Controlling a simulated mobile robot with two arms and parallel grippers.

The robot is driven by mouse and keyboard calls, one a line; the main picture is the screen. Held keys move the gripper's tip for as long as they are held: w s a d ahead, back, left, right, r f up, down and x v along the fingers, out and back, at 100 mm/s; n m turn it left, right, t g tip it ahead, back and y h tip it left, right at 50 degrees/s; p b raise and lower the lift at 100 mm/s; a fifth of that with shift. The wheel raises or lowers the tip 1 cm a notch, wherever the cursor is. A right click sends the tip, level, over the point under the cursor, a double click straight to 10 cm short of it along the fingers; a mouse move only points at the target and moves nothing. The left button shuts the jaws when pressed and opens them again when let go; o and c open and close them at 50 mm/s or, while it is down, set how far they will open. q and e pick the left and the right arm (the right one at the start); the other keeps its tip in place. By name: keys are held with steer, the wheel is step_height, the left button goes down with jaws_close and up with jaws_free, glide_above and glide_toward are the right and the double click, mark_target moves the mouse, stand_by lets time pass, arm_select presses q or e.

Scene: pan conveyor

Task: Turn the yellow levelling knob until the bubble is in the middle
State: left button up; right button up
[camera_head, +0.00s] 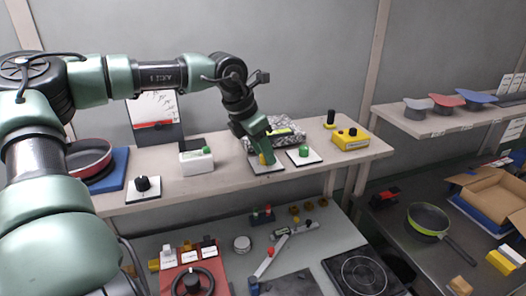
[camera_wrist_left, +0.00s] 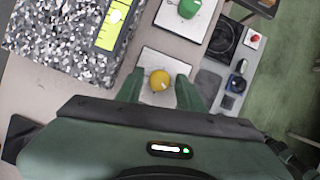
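The yellow knob (camera_wrist_left: 159,81) is round and sits on a white square plate (camera_wrist_left: 165,45). My left gripper (camera_wrist_left: 160,90) points down over it, one green finger on each side, with narrow gaps showing between fingers and knob. In the head view the gripper (camera_head: 262,150) hides most of the knob. The speckled block (camera_wrist_left: 60,35) beside it carries a yellow-green level vial (camera_wrist_left: 107,36) with a pale bubble (camera_wrist_left: 116,15) in its upper part. The vial's top end runs near the frame edge, so I cannot tell how far off centre the bubble is. My right gripper is not in view.
A green knob (camera_head: 304,151) on its own plate stands just right of the yellow one. A white box with a green button (camera_head: 197,162) and a black knob (camera_head: 142,184) stand to the left, a yellow box (camera_head: 350,139) to the right. A lower bench (camera_head: 335,236) lies in front.

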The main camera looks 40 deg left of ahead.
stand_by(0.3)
arm_select(q)
steer(key=shift+r, duration=0.2)
steer(key=b+v, duration=0.2)
steer(key=v, duration=0.5)
steer(key=shift+r+b, duration=0.15)
steer(key=shift+b, duration=0.2)
steer(key=shift+s, duration=0.1)
